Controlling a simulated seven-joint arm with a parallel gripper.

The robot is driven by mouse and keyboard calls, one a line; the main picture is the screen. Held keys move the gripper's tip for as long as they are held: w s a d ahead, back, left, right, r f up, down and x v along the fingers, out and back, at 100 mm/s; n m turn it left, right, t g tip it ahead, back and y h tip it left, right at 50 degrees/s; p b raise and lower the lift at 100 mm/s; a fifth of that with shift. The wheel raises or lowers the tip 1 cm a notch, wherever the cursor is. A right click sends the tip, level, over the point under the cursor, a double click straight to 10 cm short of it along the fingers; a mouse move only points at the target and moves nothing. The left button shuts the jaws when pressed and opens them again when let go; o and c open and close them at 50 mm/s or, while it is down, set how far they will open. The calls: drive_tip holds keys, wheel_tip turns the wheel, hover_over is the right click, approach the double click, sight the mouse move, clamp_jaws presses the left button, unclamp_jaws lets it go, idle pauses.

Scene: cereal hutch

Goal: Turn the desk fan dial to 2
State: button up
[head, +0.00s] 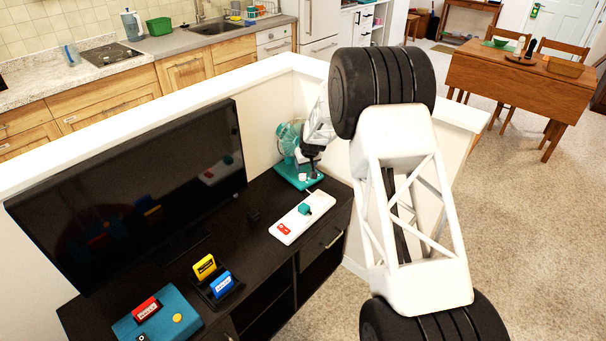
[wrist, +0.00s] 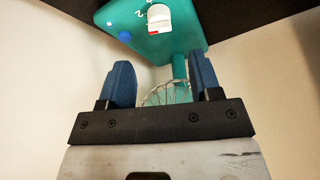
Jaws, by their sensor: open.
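The teal desk fan (head: 289,139) stands on the dark cabinet in the corner by the white half-wall. Its white dial (wrist: 159,16) sits on the teal base (wrist: 182,42) at the top of the wrist view, with a red mark at its lower edge. A "2" is printed just left of the dial; other marks are hard to read. A blue round spot (wrist: 125,37) is on the base. My gripper (wrist: 159,62) is open and empty, its blue fingers apart and short of the dial. In the head view my gripper (head: 311,152) is beside the fan, partly hiding it.
A white power strip (head: 292,226) with a teal plug and red switch lies in front of the fan. A large black screen (head: 130,190) stands to the left. Yellow (head: 204,266), blue (head: 222,285) and red (head: 146,307) cartridges are nearer the front.

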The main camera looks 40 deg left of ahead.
sight(303, 174)
drive_tip(key=shift+f, duration=0.15)
drive_tip(key=shift+x, duration=3.7)
drive_tip(key=shift+a, duration=0.1)
drive_tip(key=c, duration=0.9)
drive_tip(key=shift+c, duration=0.2)
drive_tip(key=shift+m+t, duration=0.4)
drive_tip(key=shift+m, duration=0.7)
drive_tip(key=o, duration=0.9)
drive_tip(key=shift+o, duration=0.2)
